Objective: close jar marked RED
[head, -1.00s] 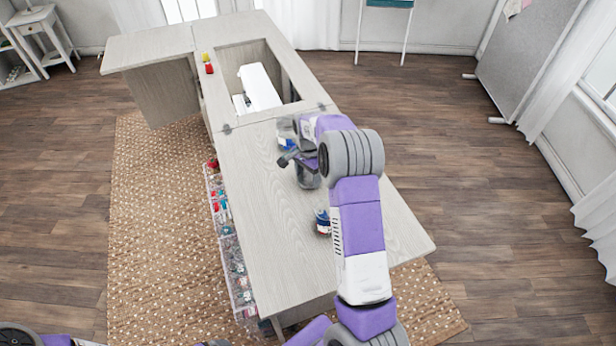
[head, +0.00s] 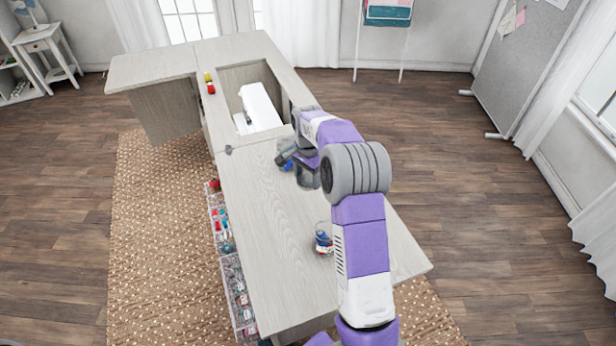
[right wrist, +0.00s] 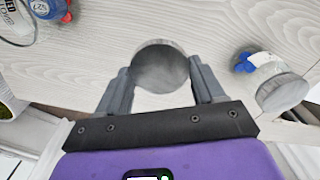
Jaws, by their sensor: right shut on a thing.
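My right gripper (head: 297,162) is low over the near part of the cabinet top. In the right wrist view its fingers (right wrist: 160,88) are shut on a round grey lid (right wrist: 160,66); I cannot tell whether a jar is under it. A clear jar (head: 322,240) with blue and red contents stands nearer me on the top. In the right wrist view a labelled jar (right wrist: 38,12), with letters ending in "ED" partly readable, is cut off at the upper left. Another grey-lidded jar (right wrist: 282,92) with blue contents is right of the fingers. My left gripper is out of view.
The cabinet top (head: 265,215) is bare on its left side. A white sewing machine (head: 260,105) sits in the recess beyond my gripper. Clear bins (head: 232,270) line the cabinet's left side.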

